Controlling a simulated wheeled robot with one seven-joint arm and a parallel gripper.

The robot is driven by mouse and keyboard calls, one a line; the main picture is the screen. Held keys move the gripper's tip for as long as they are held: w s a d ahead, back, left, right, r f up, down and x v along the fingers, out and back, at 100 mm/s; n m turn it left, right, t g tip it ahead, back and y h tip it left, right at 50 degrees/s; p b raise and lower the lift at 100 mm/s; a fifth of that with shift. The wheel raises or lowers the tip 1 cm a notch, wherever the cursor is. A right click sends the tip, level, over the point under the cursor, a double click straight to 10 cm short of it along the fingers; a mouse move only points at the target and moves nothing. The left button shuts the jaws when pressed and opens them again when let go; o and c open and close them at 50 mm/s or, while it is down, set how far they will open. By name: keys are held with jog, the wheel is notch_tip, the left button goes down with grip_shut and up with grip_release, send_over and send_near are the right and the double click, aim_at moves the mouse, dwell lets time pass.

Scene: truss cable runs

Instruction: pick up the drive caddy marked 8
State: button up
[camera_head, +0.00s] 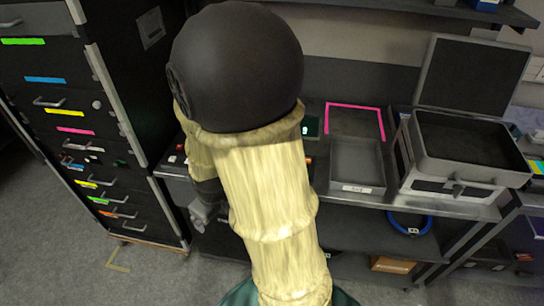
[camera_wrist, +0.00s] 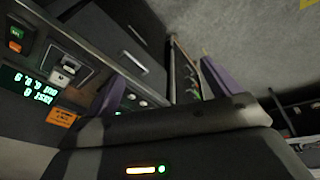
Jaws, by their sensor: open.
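I cannot make out a drive caddy marked 8 in either view. My gripper (camera_head: 207,212) hangs at the left front of the bench in the head view, beside the dark drawer cabinet, partly hidden by my arm. In the wrist view my gripper (camera_wrist: 165,86) shows two purple fingers spread apart with nothing between them. An open drawer (camera_head: 88,158) in the cabinet holds several small items, too small to read. My arm covers much of the bench.
The dark cabinet (camera_head: 70,105) has colour-labelled drawers. A grey tray (camera_head: 357,165) and an open case (camera_head: 462,150) stand on the bench. A pink outline (camera_head: 354,104) lies behind the tray. A lit display (camera_wrist: 28,84) shows in the wrist view. Floor at the lower left is mostly clear.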

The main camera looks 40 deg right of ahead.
jog(key=w+d+f+n+t+h+b, duration=0.2)
jog(key=w+d+f+n+h+b, duration=0.25)
jog(key=d+f+n, duration=0.75)
jog(key=w+d+r+n+t+h+b, duration=0.1)
jog(key=d+n+t+h, duration=0.1)
jog(key=n, duration=0.3)
jog(key=w+d+n+t+h+b, duration=0.1)
jog(key=w+d+n+h, duration=0.1)
jog(key=d+n, duration=0.3)
jog(key=shift+w+d+r+n+t+h, duration=0.2)
jog(key=shift+w+r+n+t+h, duration=0.15)
jog(key=shift+n+h, duration=0.25)
jog(key=x, duration=1.1)
jog(key=shift+d+f+p, duration=0.1)
jog(key=shift+d+p, duration=0.05)
jog(key=shift+p, duration=0.2)
jog(key=shift+w+d+f, duration=0.2)
jog(key=shift+d+f, duration=0.05)
jog(key=shift+d, duration=0.05)
jog(key=shift+d, duration=0.1)
